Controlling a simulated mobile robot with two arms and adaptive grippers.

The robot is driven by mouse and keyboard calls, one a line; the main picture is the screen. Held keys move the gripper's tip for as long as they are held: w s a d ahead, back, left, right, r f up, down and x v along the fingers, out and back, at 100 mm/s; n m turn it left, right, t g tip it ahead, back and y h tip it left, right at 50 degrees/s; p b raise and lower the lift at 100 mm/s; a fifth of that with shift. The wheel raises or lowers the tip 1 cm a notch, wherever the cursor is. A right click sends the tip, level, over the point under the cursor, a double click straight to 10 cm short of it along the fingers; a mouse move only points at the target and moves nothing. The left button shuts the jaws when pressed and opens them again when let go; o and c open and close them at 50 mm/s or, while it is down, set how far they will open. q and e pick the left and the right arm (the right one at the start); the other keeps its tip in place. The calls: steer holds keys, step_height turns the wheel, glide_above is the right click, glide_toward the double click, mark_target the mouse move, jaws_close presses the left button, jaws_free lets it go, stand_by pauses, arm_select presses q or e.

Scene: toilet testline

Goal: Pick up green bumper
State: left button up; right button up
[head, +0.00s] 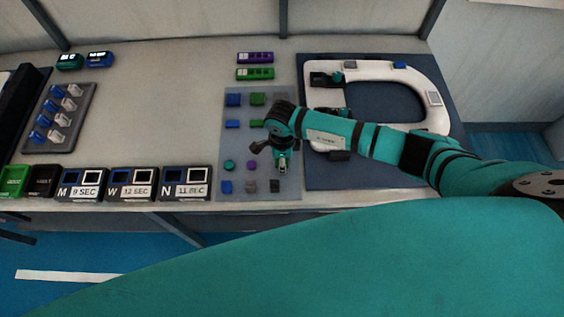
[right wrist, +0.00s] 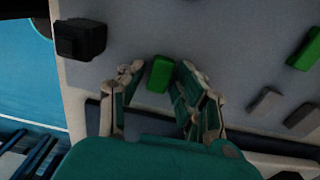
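In the right wrist view a small green bumper (right wrist: 159,74) lies on a grey surface. My right gripper (right wrist: 158,72) is open, with its two fingers on either side of the bumper and a gap visible on the left. In the head view my right gripper (head: 282,167) points down over the right side of the grey parts tray (head: 240,146). It largely hides whatever is beneath it. Two other green pieces, one at the back (head: 257,99) and one nearer (head: 257,123), lie on the tray. My left gripper is not in view.
A black block (head: 274,186) is close to the gripper; blue blocks (head: 233,99) and round pieces (head: 228,165) share the tray. A white toilet seat (head: 410,76) lies on a dark blue mat (head: 375,176) to the right. Timer boxes (head: 132,184) line the front edge.

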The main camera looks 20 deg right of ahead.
steer(key=c, duration=0.5)
